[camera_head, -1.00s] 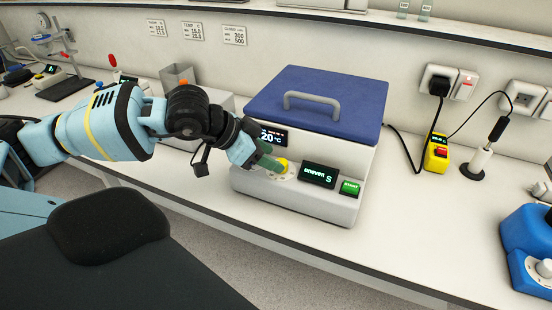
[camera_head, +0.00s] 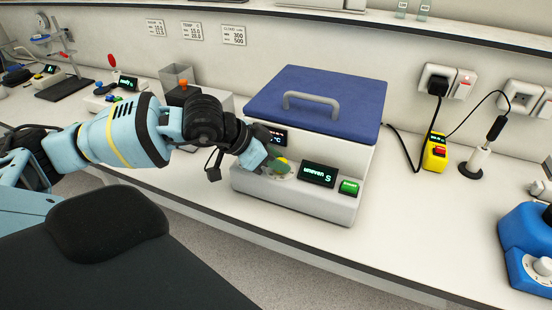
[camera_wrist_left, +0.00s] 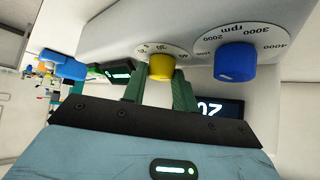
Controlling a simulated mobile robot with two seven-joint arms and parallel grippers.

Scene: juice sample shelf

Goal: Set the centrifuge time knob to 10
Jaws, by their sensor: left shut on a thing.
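The centrifuge (camera_head: 295,196) is a white box with a blue lid (camera_head: 315,100), shut. The yellow knob (camera_wrist_left: 161,67) on its front is on a pale dial (camera_wrist_left: 142,50); I take it for the time knob. The dial's figures are too small or hidden to read its setting. My left gripper (camera_wrist_left: 161,80) has its green fingers on either side of the yellow knob, shut on it. In the head view, the gripper (camera_head: 280,166) partly hides the knob. A blue knob (camera_wrist_left: 235,62) sits on the rpm dial beside it. My right gripper is not in view.
A dark display (camera_head: 319,174) reads "uneven S", beside a green button (camera_head: 349,187). The temperature display (camera_head: 279,138) is partly hidden by my left wrist. A yellow device (camera_head: 437,150) and a blue device (camera_head: 527,250) stand to the right.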

